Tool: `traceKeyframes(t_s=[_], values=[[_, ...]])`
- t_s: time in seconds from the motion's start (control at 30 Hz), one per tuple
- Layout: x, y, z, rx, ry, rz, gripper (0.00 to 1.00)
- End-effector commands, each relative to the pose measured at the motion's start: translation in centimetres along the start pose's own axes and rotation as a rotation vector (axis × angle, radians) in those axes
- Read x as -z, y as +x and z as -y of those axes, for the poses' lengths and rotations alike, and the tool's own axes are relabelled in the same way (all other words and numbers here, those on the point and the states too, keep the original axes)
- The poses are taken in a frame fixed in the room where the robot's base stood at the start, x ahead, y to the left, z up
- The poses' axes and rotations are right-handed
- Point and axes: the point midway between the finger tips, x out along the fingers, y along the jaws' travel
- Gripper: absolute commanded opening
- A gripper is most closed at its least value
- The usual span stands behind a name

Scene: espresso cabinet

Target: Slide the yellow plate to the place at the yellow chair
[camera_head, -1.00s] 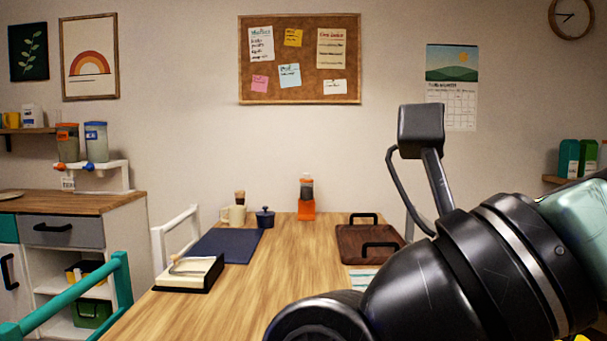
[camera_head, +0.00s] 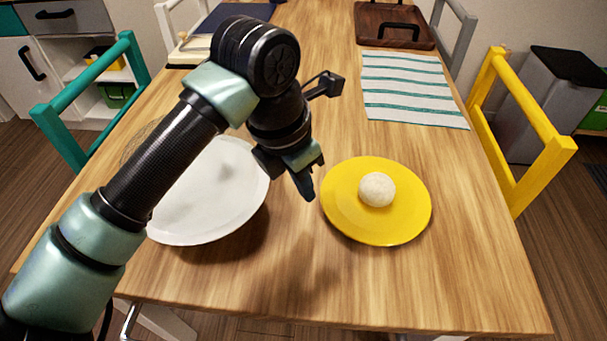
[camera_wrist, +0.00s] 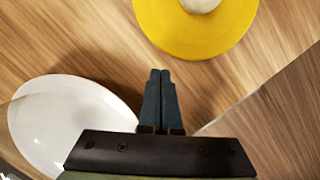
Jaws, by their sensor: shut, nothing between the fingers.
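The yellow plate (camera_head: 345,217) lies on the table near its front, with a white ball (camera_head: 377,189) on it. In the wrist view the plate (camera_wrist: 185,38) is ahead of the fingers, with part of the ball (camera_wrist: 200,3) at the top edge. The yellow chair (camera_head: 541,122) stands at the right side of the table. My gripper (camera_head: 308,196) is shut and empty, just left of the plate's left rim. In the wrist view its fingers (camera_wrist: 160,76) are together and a gap shows between them and the plate. Fingertip height above the table is hard to tell.
A white plate (camera_head: 235,205) lies left, partly behind my arm. A striped cloth (camera_head: 412,88) and a brown tray (camera_head: 392,32) lie farther back on the right. A teal chair (camera_head: 95,80) stands left. Bare table lies between the yellow plate and the right edge.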

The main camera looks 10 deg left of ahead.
Motion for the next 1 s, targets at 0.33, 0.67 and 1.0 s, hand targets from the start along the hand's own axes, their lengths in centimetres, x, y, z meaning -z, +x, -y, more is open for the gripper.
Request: traceKeyframes(t_s=[0.33,0.67,1.0], values=[[-0.1,5.0,0.1,0.002,0.001,0.002,0.0],[-0.1,5.4,0.1,0.002,0.002,0.002,0.0],[-3.6,6.1,0.1,0.001,0.007,0.0,0.0]])
